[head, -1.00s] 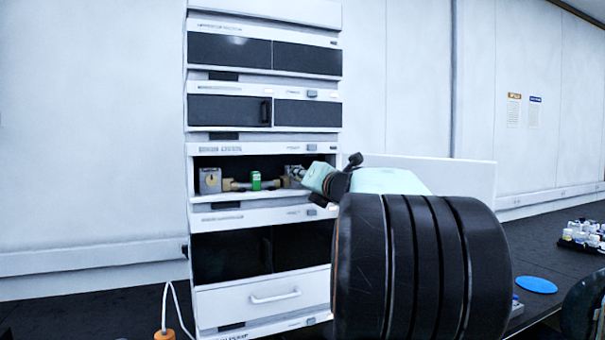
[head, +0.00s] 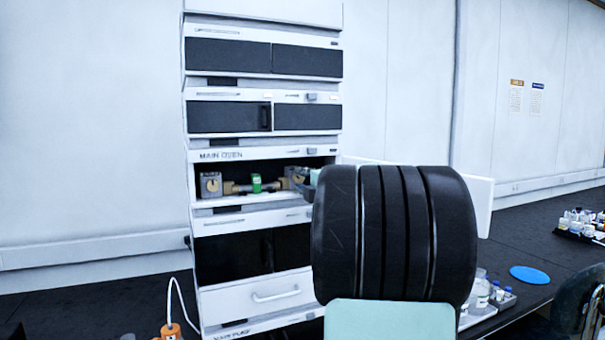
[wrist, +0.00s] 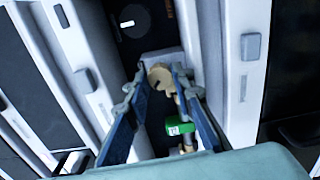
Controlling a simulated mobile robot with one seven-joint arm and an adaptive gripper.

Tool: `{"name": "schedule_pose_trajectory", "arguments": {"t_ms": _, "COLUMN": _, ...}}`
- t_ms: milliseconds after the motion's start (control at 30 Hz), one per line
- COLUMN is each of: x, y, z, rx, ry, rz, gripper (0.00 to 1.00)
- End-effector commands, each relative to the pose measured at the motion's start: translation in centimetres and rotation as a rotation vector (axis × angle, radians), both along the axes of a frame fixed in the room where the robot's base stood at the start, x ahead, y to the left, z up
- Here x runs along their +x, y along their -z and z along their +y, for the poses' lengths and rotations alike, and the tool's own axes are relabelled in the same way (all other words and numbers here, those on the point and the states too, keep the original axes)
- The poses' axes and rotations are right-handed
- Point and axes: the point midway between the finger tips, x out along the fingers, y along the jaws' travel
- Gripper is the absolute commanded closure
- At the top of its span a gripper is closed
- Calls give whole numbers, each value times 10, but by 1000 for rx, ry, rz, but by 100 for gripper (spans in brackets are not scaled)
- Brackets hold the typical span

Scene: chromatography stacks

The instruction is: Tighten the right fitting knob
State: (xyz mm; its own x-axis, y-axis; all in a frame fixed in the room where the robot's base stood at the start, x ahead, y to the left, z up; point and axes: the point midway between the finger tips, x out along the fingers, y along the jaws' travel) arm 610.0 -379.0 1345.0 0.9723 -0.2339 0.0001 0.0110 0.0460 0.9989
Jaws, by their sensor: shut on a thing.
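The right fitting knob (wrist: 160,77) is a round tan piece with a dark notch, on a grey block. It shows in the wrist view between my fingertips. My gripper (wrist: 160,72) has its two blue-grey fingers closed on either side of this knob. In the head view, my gripper is mostly hidden behind my black arm, at the right end of the open oven bay (head: 244,198). The grey right fitting block (head: 296,174) shows only in part there. A tan tube with a green clip (head: 256,183) runs across to the left fitting (head: 211,185), which has a tan dial.
The tall white instrument stack (head: 255,220) has dark doors above and below the bay, close around my fingers. On the bench stand bottles (head: 492,296), a rack of vials (head: 580,226) and a blue disc (head: 530,273). An orange object (head: 168,332) lies at the lower left.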

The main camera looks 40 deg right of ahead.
Motion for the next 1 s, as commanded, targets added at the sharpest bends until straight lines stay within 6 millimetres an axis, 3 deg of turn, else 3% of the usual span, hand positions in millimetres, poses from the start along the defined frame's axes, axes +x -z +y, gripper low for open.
{"name": "schedule_pose_trajectory", "arguments": {"t_ms": 600, "x": 0, "y": -2, "z": 0, "rx": 540, "ry": 0, "rz": -128, "gripper": 100}}
{"name": "schedule_pose_trajectory", "arguments": {"t_ms": 1000, "x": 0, "y": 1, "z": 0, "rx": 728, "ry": 1, "rz": -173, "gripper": 100}}
